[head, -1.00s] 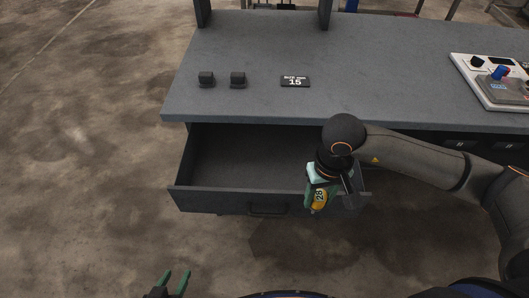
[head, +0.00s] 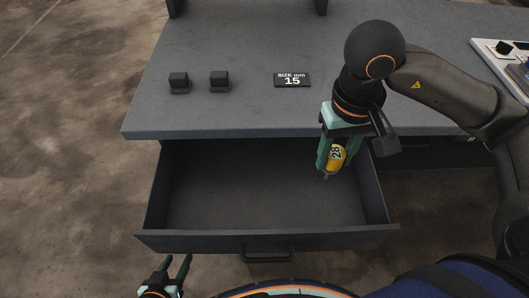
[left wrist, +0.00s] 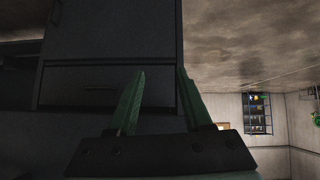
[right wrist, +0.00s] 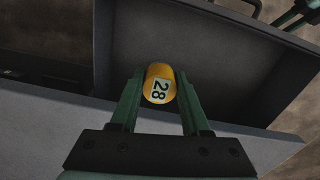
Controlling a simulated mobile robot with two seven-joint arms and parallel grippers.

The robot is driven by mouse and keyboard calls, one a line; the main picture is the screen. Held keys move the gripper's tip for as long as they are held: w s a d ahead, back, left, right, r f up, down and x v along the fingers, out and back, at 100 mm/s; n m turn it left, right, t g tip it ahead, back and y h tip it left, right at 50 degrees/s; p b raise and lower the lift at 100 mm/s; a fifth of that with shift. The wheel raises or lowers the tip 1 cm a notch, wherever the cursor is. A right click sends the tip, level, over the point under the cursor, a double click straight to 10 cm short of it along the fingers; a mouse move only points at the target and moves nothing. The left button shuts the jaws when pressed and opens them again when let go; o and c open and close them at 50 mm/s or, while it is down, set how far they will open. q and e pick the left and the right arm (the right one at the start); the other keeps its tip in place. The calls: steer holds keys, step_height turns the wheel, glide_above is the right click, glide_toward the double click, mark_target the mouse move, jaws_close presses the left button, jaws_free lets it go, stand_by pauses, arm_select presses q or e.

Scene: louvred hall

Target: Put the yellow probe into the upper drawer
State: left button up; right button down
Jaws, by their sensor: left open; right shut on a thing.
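In the right wrist view the probe (right wrist: 159,84) sits between the two green fingers. In the head view the probe overlaps the right part of the open upper drawer (head: 250,243); its tip points down and its exact height over the drawer floor is hard to tell. The drawer is pulled out and its visible floor is empty. My left gripper (head: 176,272) is open and empty, below the drawer's front left corner; its fingers also show in the left wrist view (left wrist: 160,100).
The grey worktop (head: 240,110) above the drawer bears two dark blocks (head: 179,82) (head: 219,80) and a sign reading 15 (head: 292,80). A light panel with controls (head: 500,50) is at the right. Bare floor (head: 80,180) lies to the left.

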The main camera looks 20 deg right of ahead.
arm_select(q)
steer(key=shift+s+a+r+p, duration=0.2)
steer(key=shift+s+a+p, duration=0.2)
steer(key=shift+p, duration=0.25)
arm_select(e)
steer(key=w+a+f, duration=0.9)
steer(key=w+f, duration=0.1)
steer(key=f, duration=0.3)
steer(key=shift+a, duration=0.4)
